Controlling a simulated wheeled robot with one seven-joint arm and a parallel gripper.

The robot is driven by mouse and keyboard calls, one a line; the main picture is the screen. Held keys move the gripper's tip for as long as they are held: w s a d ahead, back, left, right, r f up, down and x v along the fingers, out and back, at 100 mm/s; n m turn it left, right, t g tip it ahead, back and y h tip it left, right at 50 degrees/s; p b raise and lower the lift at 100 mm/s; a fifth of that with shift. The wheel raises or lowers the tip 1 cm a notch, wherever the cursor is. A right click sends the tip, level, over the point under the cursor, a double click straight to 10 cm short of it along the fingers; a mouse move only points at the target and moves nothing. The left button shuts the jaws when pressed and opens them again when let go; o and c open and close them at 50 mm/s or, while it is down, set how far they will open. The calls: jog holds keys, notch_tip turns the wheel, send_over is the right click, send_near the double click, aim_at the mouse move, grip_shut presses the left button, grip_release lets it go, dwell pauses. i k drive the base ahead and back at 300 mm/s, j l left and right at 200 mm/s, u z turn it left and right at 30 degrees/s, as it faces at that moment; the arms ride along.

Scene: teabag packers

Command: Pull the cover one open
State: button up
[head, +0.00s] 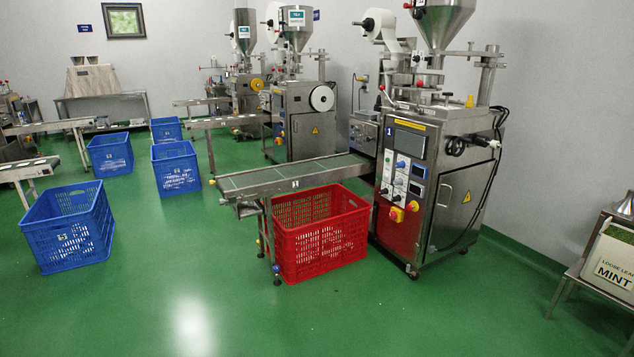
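The nearest packing machine (440,150) stands right of centre, with a blue label reading 1 (389,131) on its front. Beside the label is a dark rectangular panel (410,142) in a frame, under a yellow strip; it looks shut. The machine's metal side door (455,212) with a yellow warning triangle also looks shut. No panel is marked as cover one, so I cannot tell which it is. My gripper is not in view.
A conveyor (290,177) sticks out left from the machine, above a red crate (320,235). Blue crates (68,228) stand on the left. A stand with a mint box (612,262) is at the right edge. The green floor (330,315) in front is clear.

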aim_at(363, 136)
jog(key=i+u, duration=0.2)
jog(key=i, duration=2.95)
jog(key=i+j+z, duration=0.1)
jog(key=i, duration=0.9)
jog(key=i+j+z, duration=0.2)
jog(key=i, duration=0.55)
